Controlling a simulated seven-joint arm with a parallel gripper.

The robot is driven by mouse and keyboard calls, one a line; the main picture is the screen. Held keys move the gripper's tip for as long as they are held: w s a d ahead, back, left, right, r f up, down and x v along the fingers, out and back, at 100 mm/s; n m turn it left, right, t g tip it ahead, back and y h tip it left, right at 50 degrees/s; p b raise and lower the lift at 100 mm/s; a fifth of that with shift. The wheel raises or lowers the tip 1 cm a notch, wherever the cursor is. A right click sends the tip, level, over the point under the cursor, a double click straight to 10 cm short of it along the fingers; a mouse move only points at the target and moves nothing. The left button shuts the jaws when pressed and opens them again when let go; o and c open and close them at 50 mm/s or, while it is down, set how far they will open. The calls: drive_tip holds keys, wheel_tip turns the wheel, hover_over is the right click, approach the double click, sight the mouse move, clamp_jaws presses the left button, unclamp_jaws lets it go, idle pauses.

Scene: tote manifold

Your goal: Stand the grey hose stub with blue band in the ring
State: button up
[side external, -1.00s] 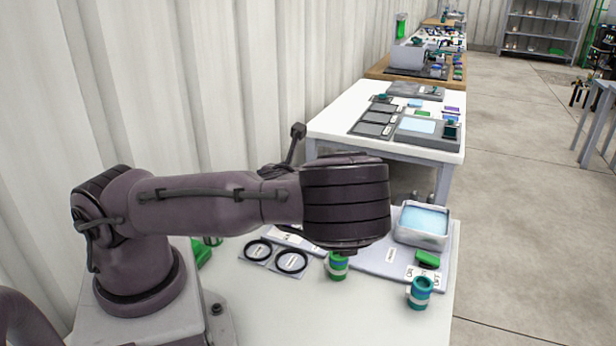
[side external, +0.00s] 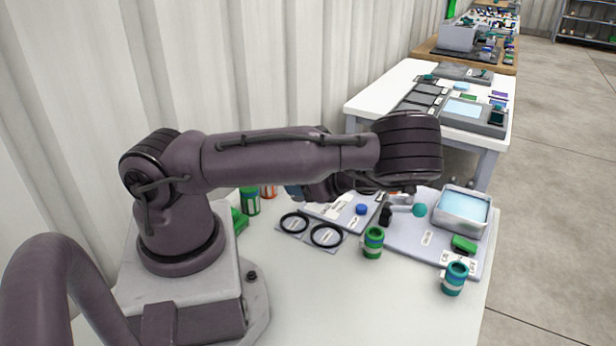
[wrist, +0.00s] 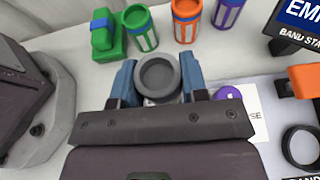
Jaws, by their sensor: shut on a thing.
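The grey hose stub (wrist: 158,78) shows in the wrist view as a thick grey tube seen from its open end. My gripper (wrist: 158,82) is shut on it, one blue-grey finger on each side. Its blue band is hidden from this view. In the side view my gripper (side external: 296,191) is partly hidden behind my arm, left of the work boards, and the stub cannot be made out. Two black rings lie on small labelled plates, a left one (side external: 294,223) and a right one (side external: 326,235). A black ring (wrist: 301,147) also shows at the wrist view's right edge.
Green (wrist: 139,26), orange (wrist: 186,19) and purple (wrist: 228,10) banded stubs stand beyond my gripper. A green block (wrist: 104,35) is left of them. Two green-teal stubs (side external: 373,242) (side external: 455,278) stand at the front right, near a clear-lidded box (side external: 463,208).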

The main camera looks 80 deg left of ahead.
drive_tip(key=shift+s+d+f+n+g+h, duration=0.25)
drive_tip(key=shift+f+n+g+h, duration=0.1)
drive_tip(key=shift+f, duration=0.65)
drive_tip(key=shift+s+d+f+n+g+h, duration=0.3)
drive_tip(key=shift+f+n, duration=0.1)
drive_tip(key=shift+f, duration=0.65)
drive_tip(key=shift+s+d+f+n+g+h, duration=0.25)
drive_tip(key=shift+f+n, duration=0.1)
drive_tip(key=shift+f, duration=0.65)
drive_tip(key=o, duration=1.1)
drive_tip(key=shift+w, duration=0.1)
